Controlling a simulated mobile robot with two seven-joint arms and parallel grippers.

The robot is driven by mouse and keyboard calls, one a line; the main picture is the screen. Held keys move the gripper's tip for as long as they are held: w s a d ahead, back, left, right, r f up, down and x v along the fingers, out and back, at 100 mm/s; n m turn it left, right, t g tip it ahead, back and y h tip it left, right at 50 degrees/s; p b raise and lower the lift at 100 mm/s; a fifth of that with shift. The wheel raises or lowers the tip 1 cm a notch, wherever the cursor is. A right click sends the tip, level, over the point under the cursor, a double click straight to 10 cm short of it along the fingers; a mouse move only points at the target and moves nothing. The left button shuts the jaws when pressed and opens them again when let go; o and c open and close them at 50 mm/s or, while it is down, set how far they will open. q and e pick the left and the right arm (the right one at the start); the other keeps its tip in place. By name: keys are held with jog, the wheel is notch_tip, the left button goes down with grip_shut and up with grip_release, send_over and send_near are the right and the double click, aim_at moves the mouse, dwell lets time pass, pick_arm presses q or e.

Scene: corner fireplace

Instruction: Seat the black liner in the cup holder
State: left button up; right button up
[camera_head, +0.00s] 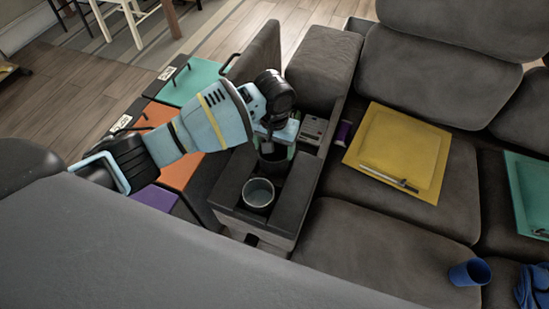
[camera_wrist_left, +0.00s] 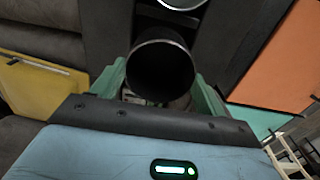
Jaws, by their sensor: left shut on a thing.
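The black liner (camera_head: 271,167) is a dark, open-topped cup at the console, behind the silver-lined cup holder (camera_head: 259,194). It shows larger in the left wrist view (camera_wrist_left: 160,72), its round rim between two green fingers. My left gripper (camera_head: 275,153) reaches down from above and is shut on the liner. The gripper and the console hide the liner's lower part, so I cannot tell how deep it sits. The silver rim of the other holder (camera_wrist_left: 182,3) shows at the top of the wrist view. My right gripper is not in view.
The console (camera_head: 290,205) stands between the sofa seats and several colored panels, including an orange one (camera_head: 172,150). A yellow tray (camera_head: 400,140) with a utensil lies on the seat. A blue cup (camera_head: 469,273) lies at lower right.

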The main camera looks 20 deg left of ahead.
aim_at(274, 155)
pick_arm(q)
jog(key=shift+f+b, duration=0.4)
jog(key=shift+f, duration=2.05)
jog(key=shift+r, duration=0.1)
jog(key=shift+f, duration=0.2)
jog(key=o, duration=1.2)
jog(key=shift+r, duration=0.3)
notch_tip(274, 155, up, 12)
jog(key=shift+f+p, duration=0.1)
jog(key=shift+p, duration=1)
